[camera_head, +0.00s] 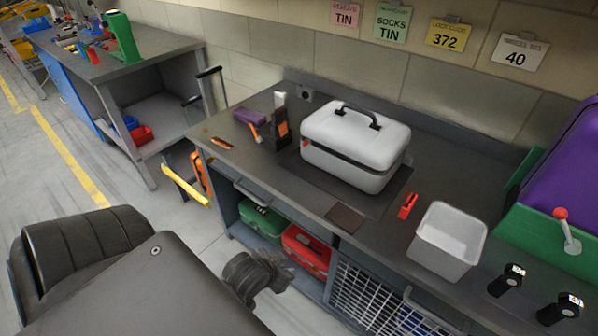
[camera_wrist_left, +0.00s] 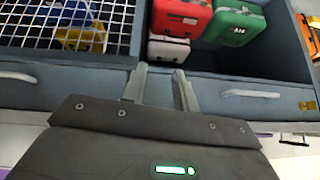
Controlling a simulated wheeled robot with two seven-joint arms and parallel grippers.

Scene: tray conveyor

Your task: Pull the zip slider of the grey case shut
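The grey case (camera_head: 352,135) stands on the dark workbench, with a black handle on its lid. A dark seam runs round its side. A small red tab (camera_head: 305,144), which looks like the zip slider, sits at the left end of the seam. How far the zip is closed is too small to tell. My left gripper (camera_head: 276,272) is low in front of the bench, well below and apart from the case. In the left wrist view its two fingers (camera_wrist_left: 160,82) stand apart with nothing between them. The case is not in that view. My right gripper is not in view.
The workbench (camera_head: 225,168) also carries a white bin (camera_head: 447,242), a red clip-like item (camera_head: 407,205) and dark knobbed items (camera_head: 507,280) at right. A green case (camera_head: 262,220) and red case (camera_head: 306,250) lie on the shelf below. A yellow handle (camera_head: 184,185) juts out left.

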